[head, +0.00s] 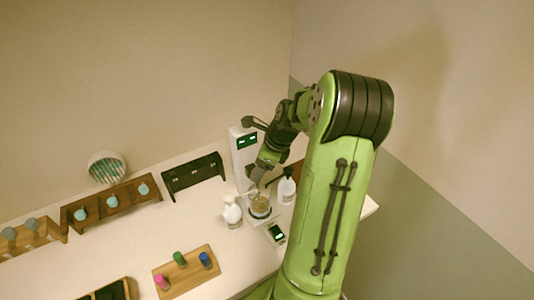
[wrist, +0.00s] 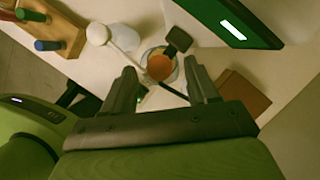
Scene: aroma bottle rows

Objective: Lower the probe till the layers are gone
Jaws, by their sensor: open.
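A glass beaker (head: 259,206) of yellowish liquid stands at the foot of a white upright device (head: 243,158) with green displays. In the wrist view the beaker (wrist: 150,54) shows beyond my fingers, with an orange-brown round patch in it. I cannot make out the probe clearly or tell whether layers remain. A dark flat piece (wrist: 178,39) shows beside the beaker's rim. My gripper (wrist: 162,85) is open, with nothing between its fingers, above the beaker area. In the head view my gripper (head: 258,174) is close to the device's front.
White pump bottles stand left (head: 232,213) and right (head: 286,188) of the beaker. A small display unit (head: 277,234) lies in front. A wooden block with coloured pegs (head: 190,272) and wooden racks (head: 112,203) stand to the left. The white table between them is clear.

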